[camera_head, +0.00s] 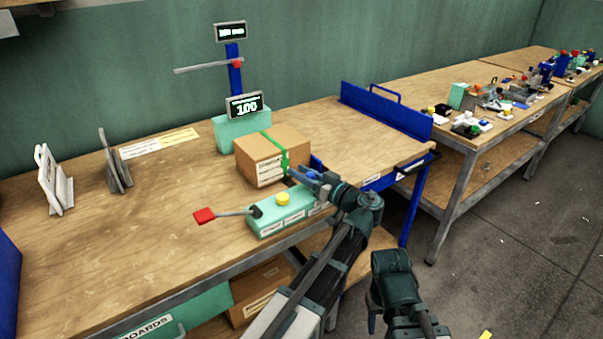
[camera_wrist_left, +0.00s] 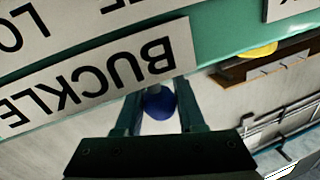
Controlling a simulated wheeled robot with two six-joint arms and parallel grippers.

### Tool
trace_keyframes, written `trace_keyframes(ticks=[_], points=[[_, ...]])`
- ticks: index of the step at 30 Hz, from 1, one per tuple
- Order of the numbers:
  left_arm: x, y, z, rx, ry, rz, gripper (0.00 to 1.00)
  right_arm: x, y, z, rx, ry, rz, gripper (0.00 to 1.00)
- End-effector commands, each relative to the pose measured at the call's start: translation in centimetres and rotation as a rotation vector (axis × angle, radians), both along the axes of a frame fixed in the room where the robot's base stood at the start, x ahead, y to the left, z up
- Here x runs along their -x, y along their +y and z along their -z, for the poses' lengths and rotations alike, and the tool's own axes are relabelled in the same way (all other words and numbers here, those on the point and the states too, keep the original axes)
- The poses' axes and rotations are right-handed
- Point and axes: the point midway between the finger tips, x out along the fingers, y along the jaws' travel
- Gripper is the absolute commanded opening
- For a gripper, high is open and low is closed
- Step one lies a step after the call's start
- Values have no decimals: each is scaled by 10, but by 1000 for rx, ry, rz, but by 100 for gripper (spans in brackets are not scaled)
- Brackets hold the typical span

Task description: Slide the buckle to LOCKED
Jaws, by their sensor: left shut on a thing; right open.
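The buckle's blue knob (camera_wrist_left: 160,103) shows in the left wrist view between the two fingers of my left gripper (camera_wrist_left: 155,110), which is shut on it. Just beside it, a white label reading BUCKLE (camera_wrist_left: 105,78) sits upside down on a teal housing. A second label, starting with LO, is cut off at the upper left. In the head view my left gripper (camera_head: 307,178) reaches to the right side of a cardboard box (camera_head: 262,163) with a green strap (camera_head: 275,146). The buckle's position along its travel is hidden. My right gripper (camera_head: 375,318) is open and empty, low beside the bench.
A teal control box (camera_head: 275,222) with a yellow button (camera_head: 283,198) and a red-ended lever (camera_head: 205,215) stands in front of the cardboard box. Behind is a post with a display reading 100 (camera_head: 245,106). Bare bench (camera_head: 140,240) lies to the left.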

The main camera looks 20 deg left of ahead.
Motion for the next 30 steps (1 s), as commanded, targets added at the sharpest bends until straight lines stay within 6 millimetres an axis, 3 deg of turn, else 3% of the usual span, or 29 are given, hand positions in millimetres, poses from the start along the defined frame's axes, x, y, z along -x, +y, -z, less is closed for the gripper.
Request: trace_keyframes(ticks=[5, 14, 23, 24, 28, 30], points=[[-3, -2, 0, 0, 0, 1, 0, 0, 0, 0, 0, 0, 0, 50], [-43, -33, 0, 0, 0, 2, 0, 0, 0, 0, 0, 0, 0, 50], [-44, -35, 0, -1, 0, 5, 0, 0, 0, 0, 0, 0, 0, 50], [-45, -35, 0, -1, 0, 5, 46, 0, 0, 0, 0, 0, 0, 50], [-44, -35, 0, 0, 0, 4, 68, 0, 0, 0, 0, 0, 0, 50], [-44, -34, 0, 0, 0, 3, 68, 0, 0, 0, 0, 0, 0, 50]])
